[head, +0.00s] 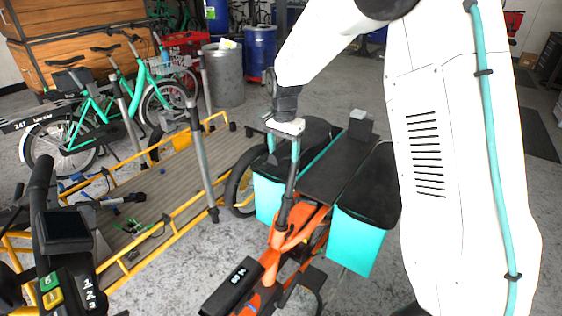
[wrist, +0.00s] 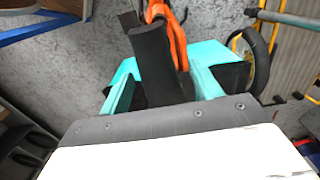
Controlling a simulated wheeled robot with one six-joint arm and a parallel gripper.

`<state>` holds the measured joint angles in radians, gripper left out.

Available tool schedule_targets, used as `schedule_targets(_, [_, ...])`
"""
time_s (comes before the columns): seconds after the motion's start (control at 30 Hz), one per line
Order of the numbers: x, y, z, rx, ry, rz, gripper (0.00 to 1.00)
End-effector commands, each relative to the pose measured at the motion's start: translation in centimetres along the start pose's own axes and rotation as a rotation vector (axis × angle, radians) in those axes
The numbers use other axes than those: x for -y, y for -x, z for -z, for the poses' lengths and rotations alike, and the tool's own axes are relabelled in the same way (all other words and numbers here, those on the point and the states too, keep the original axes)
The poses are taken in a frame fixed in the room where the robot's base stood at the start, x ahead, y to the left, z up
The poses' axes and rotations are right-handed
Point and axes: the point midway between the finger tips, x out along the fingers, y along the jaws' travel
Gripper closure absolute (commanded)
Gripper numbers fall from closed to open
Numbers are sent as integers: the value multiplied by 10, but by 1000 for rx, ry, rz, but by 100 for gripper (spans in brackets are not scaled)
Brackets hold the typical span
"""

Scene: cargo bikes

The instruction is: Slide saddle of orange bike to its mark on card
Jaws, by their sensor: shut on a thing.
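The orange bike (head: 283,240) stands in the lower middle of the head view, and its frame also shows at the top of the wrist view (wrist: 177,35). A long black piece that looks like its saddle (wrist: 152,55) runs between the two teal fingers of my gripper (wrist: 163,90) in the wrist view. My gripper (head: 284,148) is shut on it, above the bike's seat area. In the head view the gripper and arm largely hide the saddle. I cannot make out the card or its mark in either view.
Teal panniers with black tops (head: 355,240) flank the black rear rack (head: 338,168). A yellow-railed cargo bed (head: 160,200) lies left of the bike. A green bike (head: 90,125), a metal bin (head: 223,75) and a blue drum (head: 259,50) stand behind.

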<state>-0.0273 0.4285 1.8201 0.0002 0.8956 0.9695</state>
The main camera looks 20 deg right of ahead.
Motion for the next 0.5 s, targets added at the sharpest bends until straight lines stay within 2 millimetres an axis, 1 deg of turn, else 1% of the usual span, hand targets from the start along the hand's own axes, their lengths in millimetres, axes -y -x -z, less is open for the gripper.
schedule_targets(0.03, [1, 8, 4, -6, -1, 7, 77])
schedule_targets(0.07, [1, 9, 4, -5, -1, 7, 77])
schedule_targets(0.33, [2, 12, 5, -7, 0, 8, 77])
schedule_targets(0.37, [2, 12, 5, -8, 0, 9, 34])
schedule_targets(0.4, [2, 12, 5, -8, 0, 9, 22])
schedule_targets(0.43, [2, 12, 5, -8, 0, 9, 15])
schedule_targets(0.5, [2, 11, 4, -6, 0, 7, 15])
